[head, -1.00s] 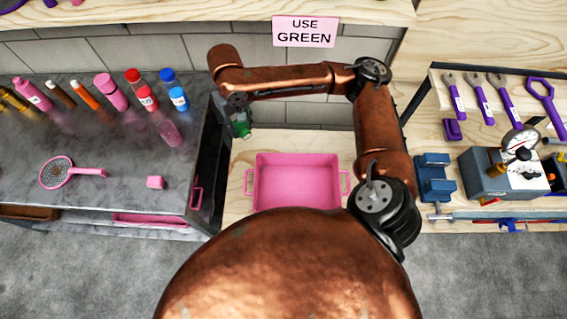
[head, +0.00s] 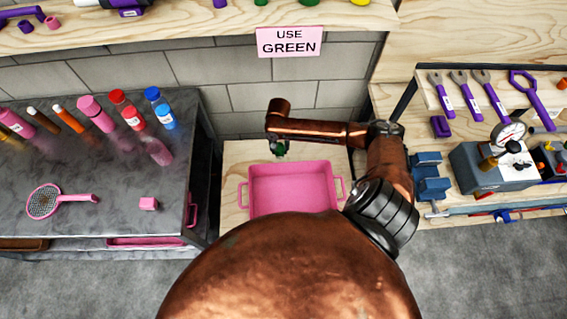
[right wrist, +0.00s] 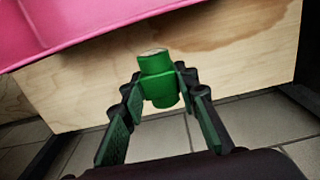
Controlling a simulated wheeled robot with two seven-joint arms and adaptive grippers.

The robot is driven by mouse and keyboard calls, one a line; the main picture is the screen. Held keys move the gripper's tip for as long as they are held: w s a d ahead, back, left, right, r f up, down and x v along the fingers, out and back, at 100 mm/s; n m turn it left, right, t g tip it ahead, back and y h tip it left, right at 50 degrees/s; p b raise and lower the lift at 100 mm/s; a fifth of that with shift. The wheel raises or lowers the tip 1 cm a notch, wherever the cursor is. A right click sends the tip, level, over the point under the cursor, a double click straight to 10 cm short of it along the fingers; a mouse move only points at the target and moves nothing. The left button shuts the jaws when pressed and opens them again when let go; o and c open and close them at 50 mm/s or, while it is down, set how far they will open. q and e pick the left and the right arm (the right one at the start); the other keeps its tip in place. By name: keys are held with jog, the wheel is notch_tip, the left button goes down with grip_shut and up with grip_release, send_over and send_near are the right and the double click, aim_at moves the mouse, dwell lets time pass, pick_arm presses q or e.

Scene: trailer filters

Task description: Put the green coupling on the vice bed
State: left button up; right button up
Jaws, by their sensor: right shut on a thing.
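My right gripper (head: 279,147) is shut on the green coupling (right wrist: 160,88). In the right wrist view, the fingertips (right wrist: 160,76) press on its two sides, and the coupling stands out beyond them. In the head view, the gripper hangs near the back edge of the pink tray, and the coupling is mostly hidden in its dark fingers. The gripper is well to the left of the vice. My left gripper is not in view.
The pink tray (head: 333,205) on the bench looks empty. A grey gauge box (head: 490,168) stands right of the vice, below a rack of purple wrenches (head: 495,97). Several bottles (head: 130,112) stand on the dark counter at the left. A "USE GREEN" sign (head: 289,42) hangs above.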

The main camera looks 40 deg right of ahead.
aim_at(279, 158)
notch_tip(279, 158, down, 9)
jog(key=b, duration=0.2)
jog(key=shift+r+b, duration=0.2)
jog(key=shift+b, duration=0.1)
jog(key=o, duration=0.8)
jog(key=shift+f, duration=0.2)
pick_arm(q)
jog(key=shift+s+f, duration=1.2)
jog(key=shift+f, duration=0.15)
pick_arm(e)
jog(key=o, duration=0.4)
jog(key=shift+o, duration=0.2)
